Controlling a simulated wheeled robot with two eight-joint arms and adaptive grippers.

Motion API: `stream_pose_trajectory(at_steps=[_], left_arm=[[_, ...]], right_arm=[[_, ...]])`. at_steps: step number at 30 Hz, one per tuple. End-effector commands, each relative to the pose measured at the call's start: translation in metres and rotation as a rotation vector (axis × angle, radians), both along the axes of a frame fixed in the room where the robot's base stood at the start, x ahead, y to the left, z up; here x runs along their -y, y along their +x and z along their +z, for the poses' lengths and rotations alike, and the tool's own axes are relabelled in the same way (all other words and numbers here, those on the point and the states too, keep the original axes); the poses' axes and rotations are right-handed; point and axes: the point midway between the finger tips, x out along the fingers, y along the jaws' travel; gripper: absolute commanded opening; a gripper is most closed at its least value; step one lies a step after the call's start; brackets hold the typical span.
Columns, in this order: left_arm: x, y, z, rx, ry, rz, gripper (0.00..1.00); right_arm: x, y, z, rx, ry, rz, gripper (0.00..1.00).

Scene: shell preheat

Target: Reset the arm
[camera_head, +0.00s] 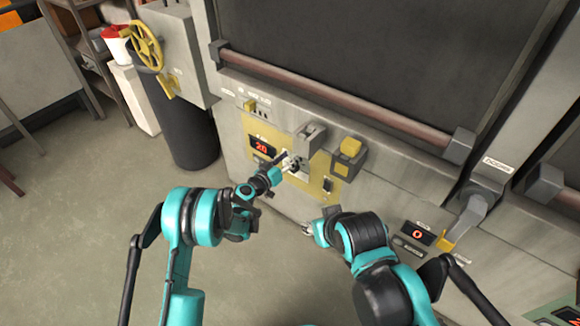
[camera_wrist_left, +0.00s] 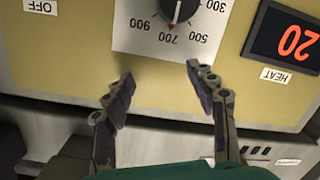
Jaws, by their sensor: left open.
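My left gripper (camera_head: 289,163) is at the yellow control panel (camera_head: 332,188) on the furnace front. In the left wrist view its two fingers (camera_wrist_left: 160,74) are apart with nothing between them. A black dial knob (camera_wrist_left: 178,8) on a white scale plate lies just beyond the fingertips, cut off by the top edge. The fingers look clear of the knob. My right gripper (camera_head: 308,229) is low in front of the furnace, right of the left one. It is small and partly hidden, so its jaws are unclear.
A red display (camera_head: 262,147) reads 20. A yellow block-like switch (camera_head: 348,152) juts out right of the panel. A lever with a yellow end (camera_head: 447,240) and a display reading 0 (camera_head: 417,235) are farther right. A yellow handwheel (camera_head: 146,46) is upper left.

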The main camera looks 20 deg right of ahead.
Motion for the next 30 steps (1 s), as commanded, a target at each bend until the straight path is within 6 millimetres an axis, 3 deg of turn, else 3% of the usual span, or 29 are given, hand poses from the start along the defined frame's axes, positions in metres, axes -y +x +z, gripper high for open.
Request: stream_pose_trajectory(at_steps=[5, 22, 26, 30], left_arm=[[0.0, 0.0, 0.014, 0.0, 0.0, 0.0, 0.57], [-0.002, 0.0, 0.02, -0.002, 0.006, 0.001, 0.57], [-0.015, -0.001, 0.044, -0.019, 0.035, 0.008, 0.57], [-0.046, -0.012, 0.089, -0.062, 0.106, 0.025, 0.57]], right_arm=[[0.0, 0.0, 0.0, 0.0, 0.0, 0.0, 0.41], [0.0, 0.0, 0.0, 0.0, 0.0, 0.0, 0.41], [0.0, 0.0, 0.0, 0.0, 0.0, 0.0, 0.41], [0.0, 0.0, 0.0, 0.0, 0.0, 0.0, 0.41]])
